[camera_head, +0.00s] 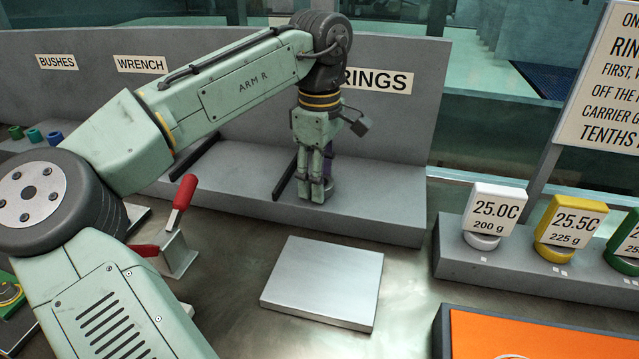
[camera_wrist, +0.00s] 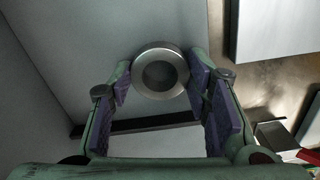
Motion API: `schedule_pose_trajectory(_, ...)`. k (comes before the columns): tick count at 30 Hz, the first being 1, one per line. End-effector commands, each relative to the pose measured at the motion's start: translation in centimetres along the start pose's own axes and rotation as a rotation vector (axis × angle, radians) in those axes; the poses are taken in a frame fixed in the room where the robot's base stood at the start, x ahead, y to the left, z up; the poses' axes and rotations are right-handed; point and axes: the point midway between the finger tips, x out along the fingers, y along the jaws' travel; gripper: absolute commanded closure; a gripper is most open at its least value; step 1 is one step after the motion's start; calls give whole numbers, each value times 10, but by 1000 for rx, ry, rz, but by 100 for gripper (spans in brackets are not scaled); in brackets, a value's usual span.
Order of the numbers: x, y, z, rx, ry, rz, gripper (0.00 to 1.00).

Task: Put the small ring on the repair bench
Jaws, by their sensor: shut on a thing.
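The small grey ring (camera_wrist: 159,70) sits between the purple-padded fingertips of my gripper (camera_wrist: 160,84) in the wrist view. In the head view my gripper (camera_head: 317,188) points down low over the grey shelf below the RINGS label, and its fingers hide most of the ring. My gripper is shut on the ring. I cannot tell whether the ring still touches the shelf. No surface in view carries a repair bench label, so I cannot tell which one it is.
A silver plate (camera_head: 322,283) lies on the metal table in front of the shelf. Red-handled clamps (camera_head: 180,208) stand left of it. At right are several labelled weights (camera_head: 492,215) on a grey step and a dark-framed orange surface (camera_head: 540,335). A dark divider bar (camera_wrist: 140,124) is near my fingers.

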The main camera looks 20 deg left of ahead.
Motion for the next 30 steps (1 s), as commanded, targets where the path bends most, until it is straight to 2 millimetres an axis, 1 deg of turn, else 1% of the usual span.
schedule_pose_trajectory(4, -2, 0, 0, 0, 0, 1, 88)
schedule_pose_trajectory(8, 2, 0, 0, 1, -1, 0, 88)
schedule_pose_trajectory(9, 2, 0, 0, 1, 0, 0, 55)
schedule_pose_trajectory(17, 1, 0, 0, 0, 0, 0, 37)
schedule_pose_trajectory(18, 1, 0, 0, 0, 0, 0, 36)
schedule_pose_trajectory(26, 1, 0, 0, 0, 1, 0, 36)
schedule_pose_trajectory(30, -7, 0, 0, 0, 1, 1, 36)
